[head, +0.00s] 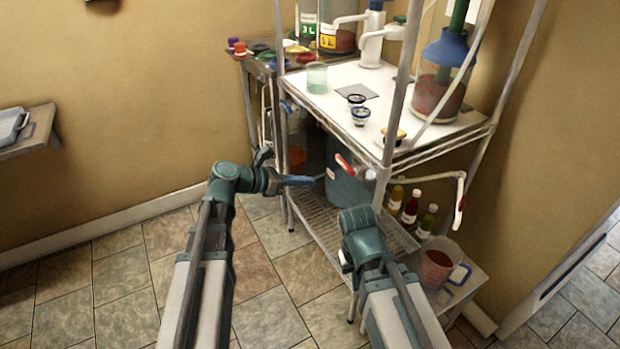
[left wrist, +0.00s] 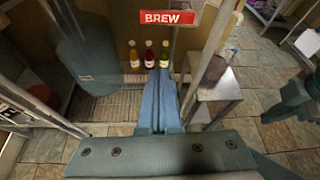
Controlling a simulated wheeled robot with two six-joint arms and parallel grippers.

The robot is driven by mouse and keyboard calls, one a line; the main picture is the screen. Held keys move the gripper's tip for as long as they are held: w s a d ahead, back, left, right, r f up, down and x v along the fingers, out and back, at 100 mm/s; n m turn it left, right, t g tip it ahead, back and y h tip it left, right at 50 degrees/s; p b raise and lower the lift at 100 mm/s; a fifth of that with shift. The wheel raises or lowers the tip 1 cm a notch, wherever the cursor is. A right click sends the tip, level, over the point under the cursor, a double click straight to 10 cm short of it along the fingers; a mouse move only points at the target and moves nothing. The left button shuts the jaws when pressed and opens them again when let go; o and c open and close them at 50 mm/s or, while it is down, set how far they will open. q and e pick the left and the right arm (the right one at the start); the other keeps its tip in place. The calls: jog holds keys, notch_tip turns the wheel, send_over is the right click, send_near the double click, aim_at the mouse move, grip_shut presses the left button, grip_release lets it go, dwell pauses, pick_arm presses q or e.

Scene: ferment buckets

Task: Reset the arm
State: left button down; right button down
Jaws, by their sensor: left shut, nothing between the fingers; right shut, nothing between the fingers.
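My left gripper (head: 300,181) is shut with nothing between its blue fingers. It is held in front of the steel rack, left of the large blue-grey bucket, and touches nothing that I can see. In the left wrist view its two fingers (left wrist: 163,78) lie together and point toward the lower shelf and several bottles. My right arm comes in at the lower middle of the head view, its teal wrist in front of the lower shelf. The right gripper's fingers are hidden behind that wrist.
The steel rack's white top (head: 335,78) carries two small cups, a jar and a large blue-lidded vessel (head: 440,80). Bottles (head: 411,207) stand on the lower shelf. A red jug (head: 437,268) stands at right. Rack posts and a red-handled tap (head: 349,168) are close. Floor at left is clear.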

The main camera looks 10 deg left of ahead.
pick_arm(q)
jog(key=s+d+f+m+g+y, duration=0.6)
jog(key=s+f+m, duration=0.5)
jog(key=m, duration=0.4)
jog(key=s+a+f+m+g+y, duration=0.15)
jog(key=s+m+y, duration=0.45)
jog(key=s+m, duration=0.6)
notch_tip(320, 180, up, 17)
jog(key=w+m+p, duration=0.2)
jog(key=p, duration=1.5)
jog(key=shift+w+a+m+p, duration=0.2)
jog(key=shift+a+m+p, duration=0.15)
jog(key=shift+m, duration=0.05)
